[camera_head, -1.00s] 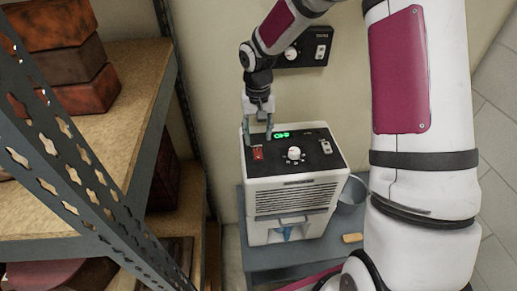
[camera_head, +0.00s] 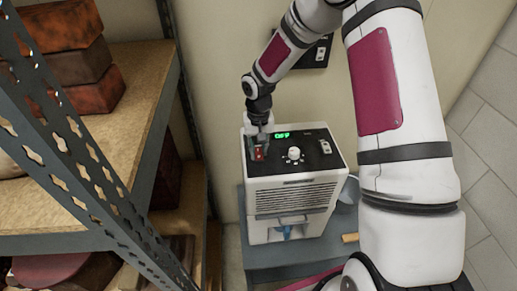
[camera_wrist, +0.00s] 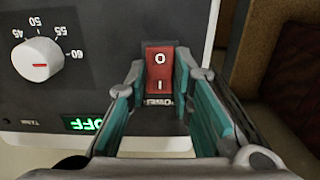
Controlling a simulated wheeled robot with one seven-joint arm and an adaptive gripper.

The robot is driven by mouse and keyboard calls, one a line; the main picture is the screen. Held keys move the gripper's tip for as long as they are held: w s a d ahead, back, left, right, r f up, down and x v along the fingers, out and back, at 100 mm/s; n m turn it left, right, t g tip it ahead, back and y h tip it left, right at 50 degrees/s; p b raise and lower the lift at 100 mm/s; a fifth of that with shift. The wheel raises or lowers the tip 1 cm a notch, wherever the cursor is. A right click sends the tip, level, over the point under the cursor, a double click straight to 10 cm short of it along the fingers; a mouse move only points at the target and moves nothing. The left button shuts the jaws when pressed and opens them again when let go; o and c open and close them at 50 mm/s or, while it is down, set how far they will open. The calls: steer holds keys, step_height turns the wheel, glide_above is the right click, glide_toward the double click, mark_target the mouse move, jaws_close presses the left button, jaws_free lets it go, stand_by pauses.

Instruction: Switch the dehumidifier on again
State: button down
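The white dehumidifier (camera_head: 292,195) stands upright with a black control panel on top. Its red rocker switch (camera_head: 260,154) is at the panel's left; in the wrist view the red switch (camera_wrist: 160,72) shows O at the top and I below. I cannot tell which side is pressed in. The green display (camera_wrist: 84,124) reads OFF. A white dial (camera_wrist: 39,60) has numbers around it. My gripper (camera_head: 258,156) is at the switch; in the wrist view its teal-padded fingers are apart, one on each side of the switch, holding nothing. I cannot tell whether they touch the panel.
The dehumidifier stands on a grey-blue stand (camera_head: 285,262), with a grey bucket (camera_head: 350,190) behind its right side. A metal-framed shelf (camera_head: 85,160) with brown boxes (camera_head: 75,60) is close on the left. A black wall unit (camera_head: 316,52) is behind my arm.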

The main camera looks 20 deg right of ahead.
mark_target(258, 149)
steer(key=shift+w+f+g+b, duration=0.15)
steer(key=shift+w+g+b, duration=0.15)
steer(key=shift+b, duration=0.35)
steer(key=shift+s+g, duration=0.15)
steer(key=shift+g, duration=0.15)
steer(key=c, duration=1.4)
jaws_free()
steer(key=shift+r, duration=0.2)
step_height(258, 149, up, 12)
steer(key=w, duration=0.1)
steer(key=shift+d, duration=0.15)
steer(key=shift+w, duration=0.1)
